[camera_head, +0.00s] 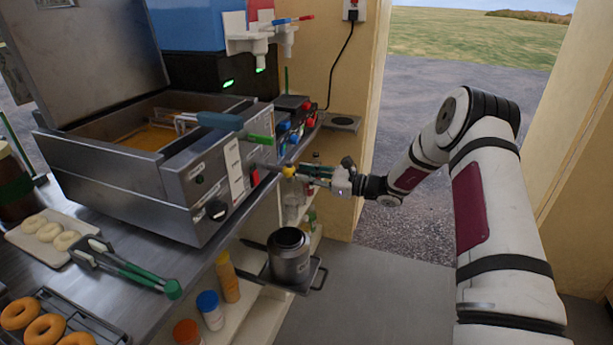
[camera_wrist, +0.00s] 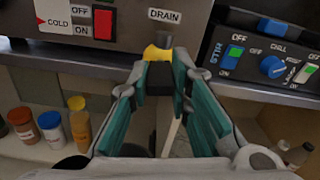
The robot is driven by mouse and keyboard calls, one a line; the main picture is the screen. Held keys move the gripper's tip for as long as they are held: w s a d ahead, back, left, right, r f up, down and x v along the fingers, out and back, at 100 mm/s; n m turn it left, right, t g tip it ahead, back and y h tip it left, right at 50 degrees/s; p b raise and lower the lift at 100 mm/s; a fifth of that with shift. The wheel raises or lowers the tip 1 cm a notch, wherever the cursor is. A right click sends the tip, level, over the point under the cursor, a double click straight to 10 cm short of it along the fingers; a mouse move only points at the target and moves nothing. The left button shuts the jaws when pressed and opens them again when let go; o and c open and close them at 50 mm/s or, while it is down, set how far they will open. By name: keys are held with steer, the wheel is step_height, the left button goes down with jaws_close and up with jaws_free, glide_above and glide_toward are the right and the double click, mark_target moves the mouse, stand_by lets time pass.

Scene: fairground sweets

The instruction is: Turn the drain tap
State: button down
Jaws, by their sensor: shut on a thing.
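The drain tap (camera_wrist: 156,53) shows as a yellow handle under the DRAIN label in the wrist view. It also shows in the head view as a small yellow piece (camera_head: 289,171) on the right front of the steel fryer (camera_head: 180,200). My gripper (camera_wrist: 158,72) is shut on the yellow handle, with a fingertip on each side of it. In the head view my gripper (camera_head: 302,172) reaches the tap from the right. The fingers hide the tap's lower part.
A metal pot (camera_head: 290,258) stands on a low pull-out shelf below the tap. A control box with blue knobs (camera_wrist: 272,66) sits close right of my gripper. Bottles with coloured caps (camera_head: 210,308) stand on the lower shelf. Tongs (camera_head: 125,266) and doughnuts lie on the counter.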

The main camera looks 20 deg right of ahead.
steer(key=n+b, duration=0.1)
steer(key=n, duration=0.3)
steer(key=shift+n, duration=0.3)
steer(key=n+b, duration=0.1)
steer(key=n, duration=0.2)
steer(key=shift+f+n, duration=0.1)
steer(key=shift+n, duration=0.2)
steer(key=n+b, duration=0.1)
steer(key=n, duration=0.2)
steer(key=shift+n+b, duration=0.3)
steer(key=shift+b, duration=0.1)
steer(key=n+b, duration=0.2)
steer(key=n, duration=0.2)
steer(key=shift+s, duration=0.1)
steer(key=shift+n, duration=0.3)
steer(key=c, duration=1.5)
jaws_free()
steer(key=v, duration=1.2)
